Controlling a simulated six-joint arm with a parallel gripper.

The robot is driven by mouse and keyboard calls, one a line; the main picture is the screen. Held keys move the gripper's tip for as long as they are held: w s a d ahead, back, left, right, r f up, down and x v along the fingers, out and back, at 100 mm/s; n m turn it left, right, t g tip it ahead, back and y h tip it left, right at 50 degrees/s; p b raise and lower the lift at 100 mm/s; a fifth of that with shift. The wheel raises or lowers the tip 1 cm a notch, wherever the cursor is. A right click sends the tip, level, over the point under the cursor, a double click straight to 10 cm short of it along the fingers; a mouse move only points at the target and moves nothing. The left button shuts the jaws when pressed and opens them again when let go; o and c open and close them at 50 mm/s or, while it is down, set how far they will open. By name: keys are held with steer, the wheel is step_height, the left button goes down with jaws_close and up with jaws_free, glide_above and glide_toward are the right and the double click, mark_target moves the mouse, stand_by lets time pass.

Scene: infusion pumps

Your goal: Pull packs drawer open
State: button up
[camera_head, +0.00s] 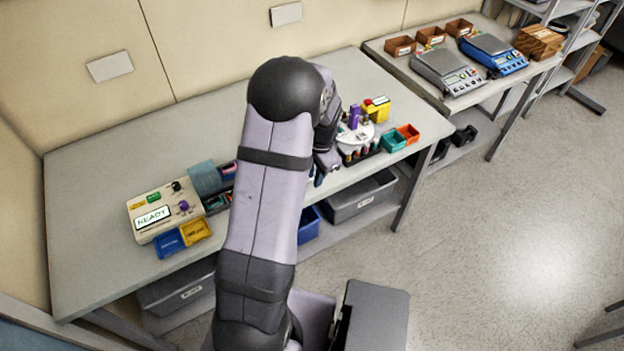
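No drawer in view carries a readable packs label, so I cannot tell which is the packs drawer. A grey unit with a teal top (206,178) stands on the table, partly hidden behind my arm. Below the table are a labelled grey bin at the left (180,293), a labelled grey bin at the right (362,197) and a blue bin (308,226). My gripper (320,178) points down near the table's front edge, left of a round white device (354,137). Its fingers are small and mostly hidden by my arm, so its opening does not show.
A cream pump with a READY screen (155,212) stands at the left, with blue (169,243) and yellow (195,231) trays before it. Teal (393,141) and orange (409,133) trays sit at the right. The table's back left (110,150) is clear. Scales (447,72) stand on another bench.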

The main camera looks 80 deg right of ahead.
steer(key=shift+s+a+r+p, duration=0.1)
steer(key=shift+r+p, duration=0.4)
steer(key=shift+r, duration=0.25)
steer(key=shift+s+a+r+p, duration=0.1)
steer(key=shift+r+p, duration=0.35)
steer(key=shift+r, duration=0.25)
step_height(320, 180, up, 7)
steer(key=b, duration=0.2)
steer(key=shift+s+a+b, duration=0.4)
steer(key=shift+s+a, duration=0.05)
steer(key=shift+r, duration=0.1)
